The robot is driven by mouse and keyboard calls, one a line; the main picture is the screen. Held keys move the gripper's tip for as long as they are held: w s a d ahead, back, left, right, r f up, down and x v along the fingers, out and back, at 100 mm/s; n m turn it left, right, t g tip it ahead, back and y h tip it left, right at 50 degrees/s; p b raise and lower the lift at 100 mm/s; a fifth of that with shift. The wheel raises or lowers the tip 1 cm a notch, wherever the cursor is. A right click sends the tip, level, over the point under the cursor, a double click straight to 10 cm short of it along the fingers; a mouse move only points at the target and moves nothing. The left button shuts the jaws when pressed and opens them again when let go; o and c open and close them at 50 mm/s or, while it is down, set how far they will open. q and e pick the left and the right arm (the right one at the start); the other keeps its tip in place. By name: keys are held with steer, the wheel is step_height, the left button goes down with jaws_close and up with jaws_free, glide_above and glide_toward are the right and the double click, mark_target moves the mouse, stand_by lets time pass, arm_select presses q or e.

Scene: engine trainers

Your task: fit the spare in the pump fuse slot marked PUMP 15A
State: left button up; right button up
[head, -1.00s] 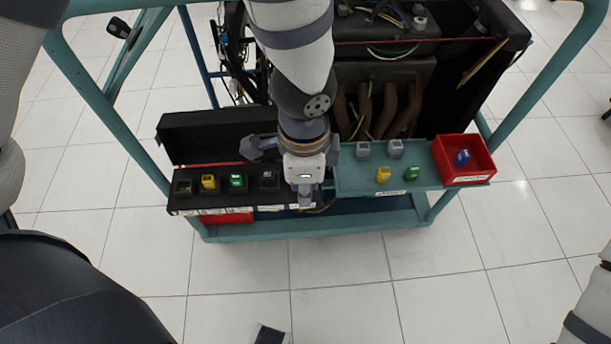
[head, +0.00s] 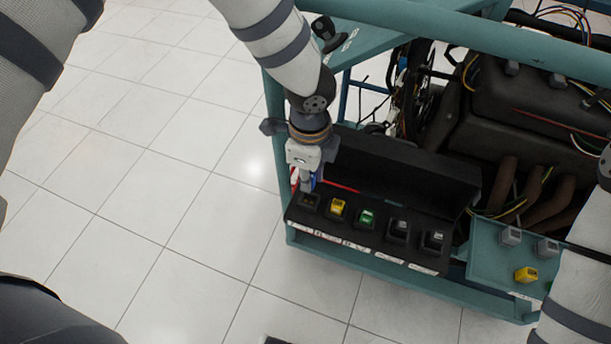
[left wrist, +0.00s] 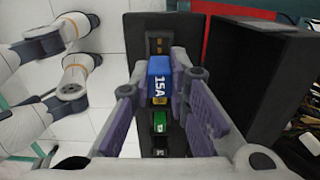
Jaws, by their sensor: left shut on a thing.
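A blue spare fuse marked 15A (left wrist: 159,78) is held between the fingers of my left gripper (left wrist: 158,97) in the left wrist view. In the head view my left gripper (head: 307,182) is over the left end of the black fuse box (head: 372,237), and only a little blue shows there. The leftmost slot (head: 311,201) is empty; its contacts also show in the left wrist view (left wrist: 157,44), just beyond the fuse. The fuse looks apart from the slot. The labels on the box front are too small to read. My right gripper is out of view.
The row holds a yellow fuse (head: 338,208), a green fuse (head: 367,217) and two dark grey ones. The raised black lid (head: 400,170) stands behind. A teal tray (head: 485,266) with grey and yellow fuses is at right. Teal frame tubes surround the engine.

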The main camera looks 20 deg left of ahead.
arm_select(q)
steer(key=b, duration=0.2)
glide_above(308, 202)
step_height(308, 202, down, 5)
steer(key=shift+d+r, duration=0.1)
steer(key=shift+f, duration=0.35)
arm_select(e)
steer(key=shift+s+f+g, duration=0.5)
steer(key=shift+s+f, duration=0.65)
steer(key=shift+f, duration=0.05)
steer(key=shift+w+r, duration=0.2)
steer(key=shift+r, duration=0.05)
arm_select(q)
steer(key=shift+f, duration=0.65)
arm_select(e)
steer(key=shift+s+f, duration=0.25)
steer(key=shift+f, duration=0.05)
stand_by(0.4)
arm_select(q)
steer(key=o, duration=0.9)
